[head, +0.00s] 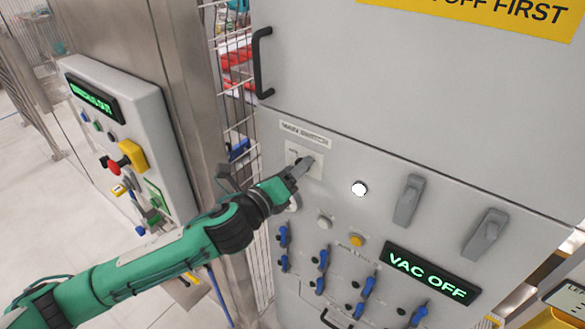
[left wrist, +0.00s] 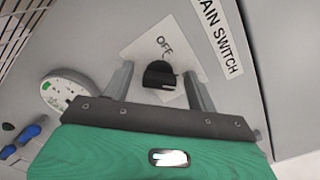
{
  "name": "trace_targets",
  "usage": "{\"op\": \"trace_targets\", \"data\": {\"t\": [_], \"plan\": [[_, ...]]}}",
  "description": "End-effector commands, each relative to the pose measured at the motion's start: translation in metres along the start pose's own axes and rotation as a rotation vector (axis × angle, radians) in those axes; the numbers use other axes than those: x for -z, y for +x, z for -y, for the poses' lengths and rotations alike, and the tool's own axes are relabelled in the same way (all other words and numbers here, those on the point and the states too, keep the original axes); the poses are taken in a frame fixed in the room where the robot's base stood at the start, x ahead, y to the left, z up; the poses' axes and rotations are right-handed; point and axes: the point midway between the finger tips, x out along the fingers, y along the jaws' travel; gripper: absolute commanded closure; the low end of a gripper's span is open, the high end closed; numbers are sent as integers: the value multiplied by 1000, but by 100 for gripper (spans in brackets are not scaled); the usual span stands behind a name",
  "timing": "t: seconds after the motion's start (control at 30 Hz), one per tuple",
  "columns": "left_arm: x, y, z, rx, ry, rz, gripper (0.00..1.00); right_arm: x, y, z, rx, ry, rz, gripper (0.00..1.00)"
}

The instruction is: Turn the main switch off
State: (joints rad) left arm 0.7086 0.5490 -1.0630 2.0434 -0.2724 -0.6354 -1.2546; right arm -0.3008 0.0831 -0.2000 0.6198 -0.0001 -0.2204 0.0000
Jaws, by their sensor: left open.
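The main switch is a dark knob (left wrist: 160,76) on a pale plate marked OFF, beside the label MAIN SWITCH (left wrist: 217,36) in the left wrist view. In the head view its plate (head: 316,170) shows on the grey cabinet, and the knob is largely hidden by my gripper. My left gripper (head: 300,168) is open at the plate. In the left wrist view its two fingers (left wrist: 157,78) stand one on each side of the knob, with a gap visible on both sides. I cannot tell which position the knob points to. My right gripper is out of view.
A black door handle (head: 261,62) sticks out above.

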Motion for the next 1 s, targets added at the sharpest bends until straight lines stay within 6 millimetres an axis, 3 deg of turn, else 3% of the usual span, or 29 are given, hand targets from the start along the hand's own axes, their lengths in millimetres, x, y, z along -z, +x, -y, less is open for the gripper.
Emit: {"op": "trace_targets", "data": {"t": [0.13,0.37,0.67,1.0], "plan": [[0,0,0,0,0,0,42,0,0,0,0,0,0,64],[0,0,0,0,0,0,87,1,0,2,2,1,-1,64],[0,0,0,-1,-30,-1,86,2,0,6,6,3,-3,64],[1,0,-1,-1,-239,-1,86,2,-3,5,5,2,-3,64]]}}
